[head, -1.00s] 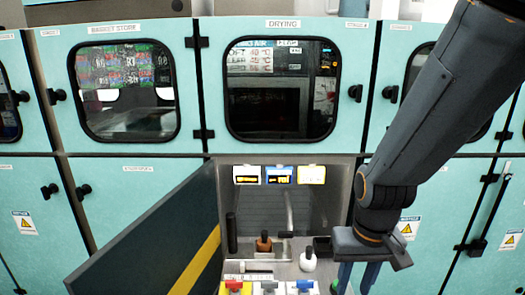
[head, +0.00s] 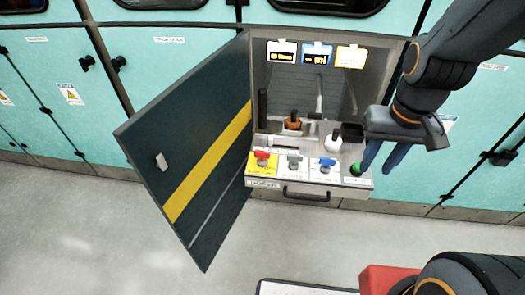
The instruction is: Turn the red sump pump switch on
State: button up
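The red switch (head: 262,156) is a small red handle on a yellow plate, at the left end of a row on the front panel of an open cabinet bay. A grey switch (head: 294,158) and a blue switch (head: 328,162) stand to its right on white plates. My gripper (head: 378,166) hangs at the right side of the bay, well to the right of the red switch. Its two blue fingers are apart with nothing seen between them. The fingertips are close to a green knob (head: 355,169) at the panel's right end; I cannot tell whether they touch it.
A dark door (head: 190,150) with a yellow stripe stands open on the left. Behind the switches are a brown-based item (head: 292,123) and a white bottle-like item (head: 333,144). A drawer handle (head: 306,195) is below. The floor in front is mostly clear.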

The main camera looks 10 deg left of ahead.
aim_at(262, 155)
jog(key=z, duration=0.5)
jog(key=k, duration=1.15)
jog(key=u, duration=0.65)
jog(key=i, duration=1.2)
jog(key=z, duration=0.1)
